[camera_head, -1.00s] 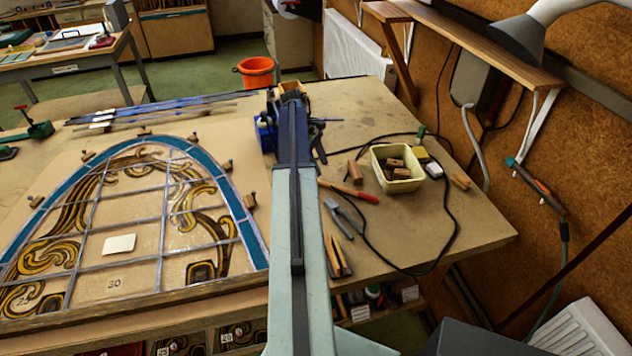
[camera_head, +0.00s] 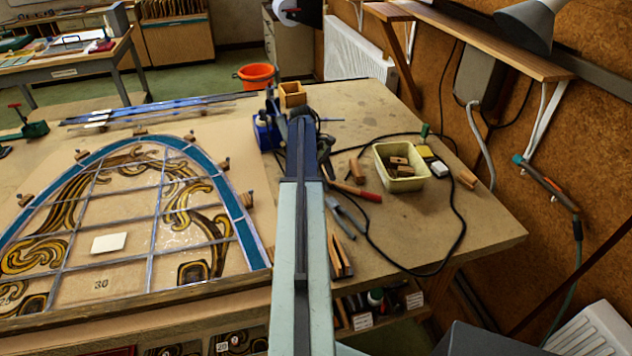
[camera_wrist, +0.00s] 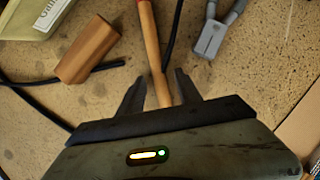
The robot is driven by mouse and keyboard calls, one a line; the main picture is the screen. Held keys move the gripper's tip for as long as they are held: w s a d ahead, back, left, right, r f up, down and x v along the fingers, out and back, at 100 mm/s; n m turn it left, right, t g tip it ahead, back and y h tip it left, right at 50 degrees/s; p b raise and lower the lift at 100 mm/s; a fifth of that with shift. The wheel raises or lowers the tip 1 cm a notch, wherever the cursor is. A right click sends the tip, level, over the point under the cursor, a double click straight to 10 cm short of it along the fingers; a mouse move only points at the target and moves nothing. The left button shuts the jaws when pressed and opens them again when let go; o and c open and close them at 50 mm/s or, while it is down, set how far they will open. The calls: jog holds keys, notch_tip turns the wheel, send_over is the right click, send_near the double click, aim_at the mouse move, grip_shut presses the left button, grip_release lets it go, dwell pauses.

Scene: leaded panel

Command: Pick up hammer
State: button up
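The hammer (camera_head: 361,190) lies on the bench right of my arm, with its red handle end pointing right. Its other end is hidden behind my arm in the head view. In the wrist view, the hammer's handle (camera_wrist: 150,42) runs down from the top edge, red-orange above and pale wood below. My gripper (camera_wrist: 160,78) is open, with one dark finger on each side of the wooden part. Gaps show between the handle and both fingers. The hammer's head is not visible in the wrist view, where my gripper's body covers the lower part.
Pliers (camera_head: 342,215) and a wooden block (camera_head: 356,171) lie close to the hammer; a black cable (camera_head: 457,205) loops around. A cream tub (camera_head: 402,184) of blocks stands to the right. The leaded panel (camera_head: 147,210) fills the left. Bare bench shows at front right.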

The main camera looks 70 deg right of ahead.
grip_shut()
